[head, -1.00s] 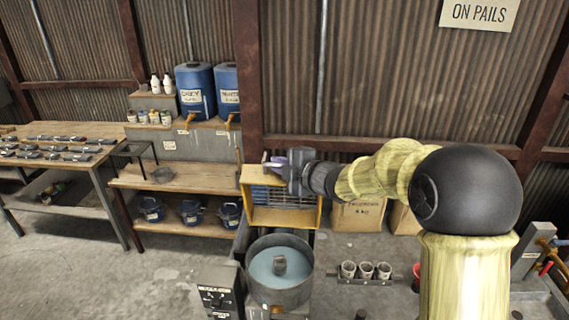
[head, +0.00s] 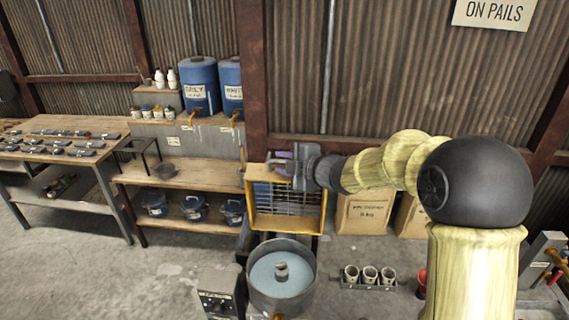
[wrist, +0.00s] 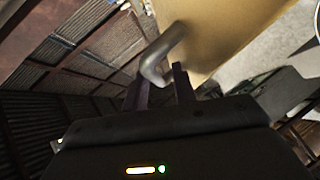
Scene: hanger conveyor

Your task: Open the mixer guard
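The mixer guard (head: 322,207) is a yellow frame with a wire grille. In the head view it stands raised, behind and above the round mixer bowl (head: 281,305), whose top is uncovered and shows blue-grey contents. My gripper (head: 281,166) is at the guard's upper edge, with part of the frame hidden behind it. In the wrist view my gripper (wrist: 160,80) has its two dark fingers apart. A grey bent handle (wrist: 168,48) on a yellow panel lies at the fingertips, close to the left finger. Contact is unclear.
A dark control box (head: 218,293) stands left of the bowl. A rack of cups (head: 369,277) sits to its right. Cardboard boxes (head: 362,214) stand against the wall on the right. A wooden shelf bench (head: 190,172) is on the left.

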